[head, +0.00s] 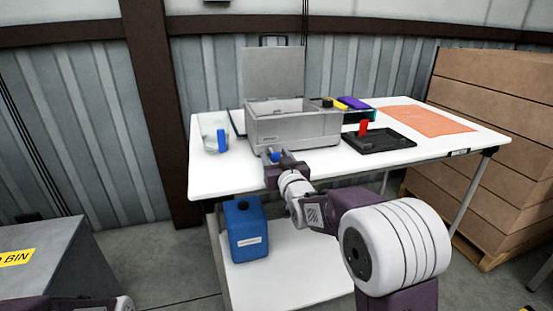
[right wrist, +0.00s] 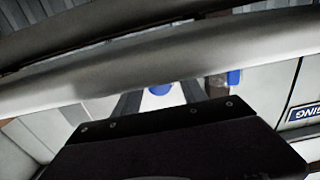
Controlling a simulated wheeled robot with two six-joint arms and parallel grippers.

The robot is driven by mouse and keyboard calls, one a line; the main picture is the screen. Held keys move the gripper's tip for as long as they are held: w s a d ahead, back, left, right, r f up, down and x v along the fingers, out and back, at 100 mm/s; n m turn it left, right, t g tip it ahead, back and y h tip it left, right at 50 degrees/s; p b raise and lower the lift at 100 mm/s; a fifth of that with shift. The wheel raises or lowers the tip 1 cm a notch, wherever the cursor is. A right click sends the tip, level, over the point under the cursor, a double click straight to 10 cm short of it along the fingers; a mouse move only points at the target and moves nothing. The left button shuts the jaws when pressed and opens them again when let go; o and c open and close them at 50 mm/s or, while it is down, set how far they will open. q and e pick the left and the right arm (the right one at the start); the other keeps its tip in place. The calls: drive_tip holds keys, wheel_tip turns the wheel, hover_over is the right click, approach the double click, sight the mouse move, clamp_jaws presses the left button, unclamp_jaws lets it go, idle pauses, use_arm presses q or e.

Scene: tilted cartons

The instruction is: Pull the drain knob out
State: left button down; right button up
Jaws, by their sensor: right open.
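The drain knob is a small blue knob (head: 275,157) low on the front of a grey metal box (head: 297,128) with its lid raised. My right gripper (head: 278,156) is at the box front, its two fingers apart with the knob between them. In the right wrist view the knob (right wrist: 160,89) shows between the fingers of the gripper (right wrist: 161,95). Whether either finger touches it, I cannot tell. My left gripper is out of sight; only part of my left arm shows at the bottom left.
The box stands on a white table (head: 215,178). A clear container with a blue part (head: 222,140) stands left of it. A black tray (head: 390,142) with a red object (head: 363,127) and an orange mat (head: 430,118) lie to the right. A blue canister (head: 245,232) stands below.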

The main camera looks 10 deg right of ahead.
drive_tip(key=s+p, duration=0.1)
drive_tip(key=s, duration=0.8)
drive_tip(key=shift+d, duration=0.2)
